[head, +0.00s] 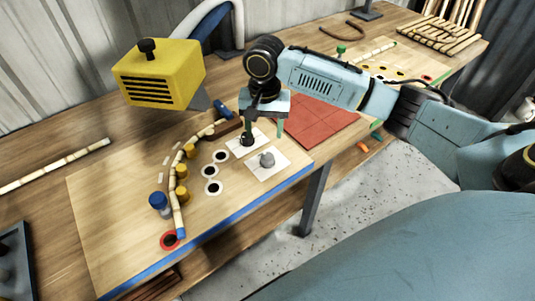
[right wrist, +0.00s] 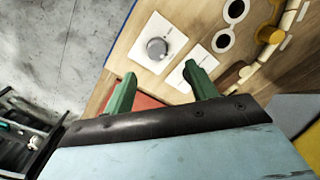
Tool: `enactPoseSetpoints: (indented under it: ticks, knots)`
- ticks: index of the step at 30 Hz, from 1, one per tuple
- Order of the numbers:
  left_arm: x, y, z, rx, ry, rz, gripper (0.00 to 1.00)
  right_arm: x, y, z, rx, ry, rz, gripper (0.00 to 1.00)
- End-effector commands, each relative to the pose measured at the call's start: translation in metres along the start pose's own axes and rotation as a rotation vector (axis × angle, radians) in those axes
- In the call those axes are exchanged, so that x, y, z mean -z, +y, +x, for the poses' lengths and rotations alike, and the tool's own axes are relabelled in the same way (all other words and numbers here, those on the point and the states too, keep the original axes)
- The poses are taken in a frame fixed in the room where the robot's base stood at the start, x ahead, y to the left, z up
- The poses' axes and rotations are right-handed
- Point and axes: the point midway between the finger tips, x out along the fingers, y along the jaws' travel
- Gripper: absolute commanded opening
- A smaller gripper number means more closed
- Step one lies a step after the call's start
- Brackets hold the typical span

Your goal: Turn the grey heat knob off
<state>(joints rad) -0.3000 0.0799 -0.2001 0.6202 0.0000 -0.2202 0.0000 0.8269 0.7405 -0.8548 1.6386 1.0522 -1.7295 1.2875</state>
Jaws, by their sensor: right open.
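The grey heat knob (head: 267,160) sits on a white plate (head: 281,168) near the board's blue front edge. It also shows in the right wrist view (right wrist: 156,48), beyond and between the fingertips. A black knob (head: 246,140) is on a second white plate just behind it. My right gripper (head: 264,130) is open and empty, with green fingers pointing down, close to the two plates and apart from the grey knob. In the right wrist view its fingers (right wrist: 158,76) are spread, and one partly hides the second plate (right wrist: 207,60). My left gripper is not in view.
A yellow heater box (head: 160,73) with a black knob stands at the back left. A bent rattan pole (head: 177,185) lies along yellow and blue pegs. A red mat (head: 318,123) lies right of the gripper.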

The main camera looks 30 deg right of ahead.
Motion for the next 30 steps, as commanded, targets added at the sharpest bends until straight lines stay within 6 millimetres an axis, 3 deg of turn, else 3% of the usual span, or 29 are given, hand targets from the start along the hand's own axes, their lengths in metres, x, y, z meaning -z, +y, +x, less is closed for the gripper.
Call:
enactPoseSetpoints:
  ticks: [4,8,21,30]
  knots:
    - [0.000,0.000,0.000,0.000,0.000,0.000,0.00,0.013,0.007,-0.012,-0.015,-0.002,0.072,0.57]
    - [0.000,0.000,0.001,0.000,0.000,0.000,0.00,0.013,0.008,-0.003,-0.017,-0.005,0.080,0.57]
    - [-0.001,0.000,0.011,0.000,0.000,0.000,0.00,0.012,0.009,0.085,-0.016,-0.004,0.077,0.57]
    - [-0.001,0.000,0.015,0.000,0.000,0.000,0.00,0.012,0.009,0.118,-0.016,-0.003,0.075,0.57]
